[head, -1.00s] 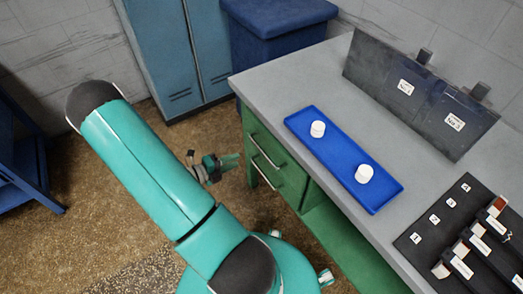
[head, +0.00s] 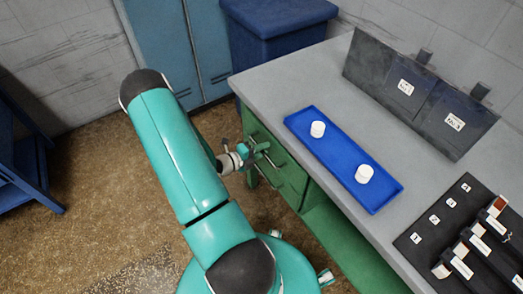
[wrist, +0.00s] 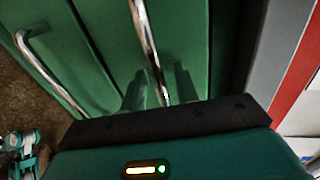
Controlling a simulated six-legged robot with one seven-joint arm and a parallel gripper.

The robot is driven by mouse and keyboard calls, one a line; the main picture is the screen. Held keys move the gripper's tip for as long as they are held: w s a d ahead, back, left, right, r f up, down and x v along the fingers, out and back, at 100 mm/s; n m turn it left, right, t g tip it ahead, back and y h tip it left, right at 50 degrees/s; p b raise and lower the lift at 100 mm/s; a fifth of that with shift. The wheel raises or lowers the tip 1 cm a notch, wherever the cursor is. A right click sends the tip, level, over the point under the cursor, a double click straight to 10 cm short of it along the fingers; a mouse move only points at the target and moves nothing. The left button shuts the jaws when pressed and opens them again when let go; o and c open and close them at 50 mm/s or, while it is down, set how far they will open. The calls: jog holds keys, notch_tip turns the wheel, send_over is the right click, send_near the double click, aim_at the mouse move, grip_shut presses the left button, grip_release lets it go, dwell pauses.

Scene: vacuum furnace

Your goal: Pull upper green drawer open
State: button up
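The upper green drawer (head: 290,166) is in the green cabinet under the grey tabletop, and looks closed. In the wrist view its front (wrist: 185,35) carries a metal bar handle (wrist: 148,45). My gripper (head: 266,152) is at this handle. In the wrist view my gripper's dark green fingers (wrist: 158,90) stand on either side of the bar, with small gaps visible, so it looks open around the handle. The fingertips are dim, and contact is hard to tell. The lower drawer's handle (wrist: 48,70) is to the left in the wrist view.
The grey tabletop (head: 285,90) overhangs the drawers. On it are a blue tray (head: 340,160) with two white pieces, dark upright plates (head: 420,95) and a black rack (head: 450,235). Blue cabinets stand behind.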

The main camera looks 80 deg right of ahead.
grip_shut()
jog(key=f+v, duration=0.2)
jog(key=v, duration=1.1)
jog(key=w+f+v, duration=0.1)
jog(key=f+v, duration=0.2)
jog(key=v, duration=1)
jog(key=shift+w+a+f, duration=0.15)
jog(key=shift+w+a, duration=0.05)
jog(key=shift+a, duration=0.4)
grip_release()
